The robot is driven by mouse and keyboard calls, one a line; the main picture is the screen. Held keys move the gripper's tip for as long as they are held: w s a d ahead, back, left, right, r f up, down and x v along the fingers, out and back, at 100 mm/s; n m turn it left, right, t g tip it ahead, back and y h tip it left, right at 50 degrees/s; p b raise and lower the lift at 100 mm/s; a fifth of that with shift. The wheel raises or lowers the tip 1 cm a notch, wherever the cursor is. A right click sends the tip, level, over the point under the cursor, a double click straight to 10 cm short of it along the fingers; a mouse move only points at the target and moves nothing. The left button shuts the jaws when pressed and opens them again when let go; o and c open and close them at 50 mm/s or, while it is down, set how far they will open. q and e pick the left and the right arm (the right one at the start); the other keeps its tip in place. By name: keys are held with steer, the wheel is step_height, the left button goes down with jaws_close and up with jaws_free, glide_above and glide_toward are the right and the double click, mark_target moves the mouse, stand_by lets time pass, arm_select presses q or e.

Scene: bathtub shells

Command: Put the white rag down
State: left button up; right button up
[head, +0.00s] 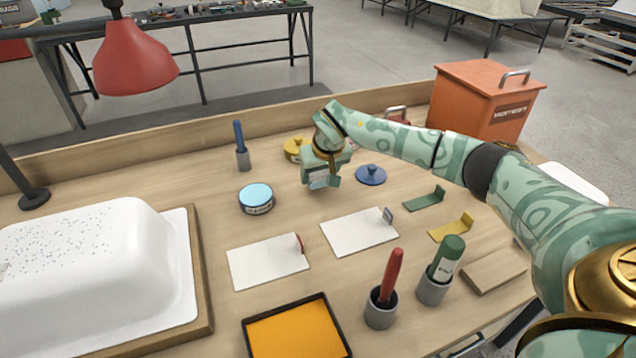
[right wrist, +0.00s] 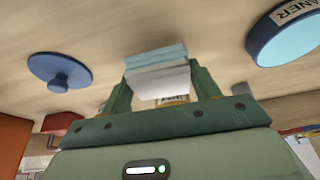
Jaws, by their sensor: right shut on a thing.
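My right gripper (head: 320,184) is shut on a folded white rag with a pale blue layer. In the right wrist view the rag (right wrist: 158,78) sits between the two green fingers (right wrist: 160,88). In the head view only a small pale part of the rag (head: 318,179) shows below the gripper, between the blue tin (head: 256,200) and the blue lid (head: 371,175). The gripper points down over the wooden bench (head: 300,212). I cannot tell whether the rag touches the wood. My left gripper is not in view.
Two white sheets (head: 268,263) (head: 352,234) lie in front. Cups with red (head: 392,272) and green (head: 448,256) handles stand front right, near an orange tray (head: 297,335). A white tub shell (head: 95,265) fills the left. An orange bin (head: 480,105) stands back right.

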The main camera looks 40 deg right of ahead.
mark_target(320, 182)
step_height(320, 182, down, 2)
steer(key=shift+f+b, duration=0.25)
steer(key=shift+b, duration=0.05)
steer(key=shift+r, duration=0.15)
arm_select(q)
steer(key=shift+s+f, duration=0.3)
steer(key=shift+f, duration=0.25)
arm_select(e)
steer(key=shift+s+f, duration=0.1)
steer(key=shift+f, duration=0.3)
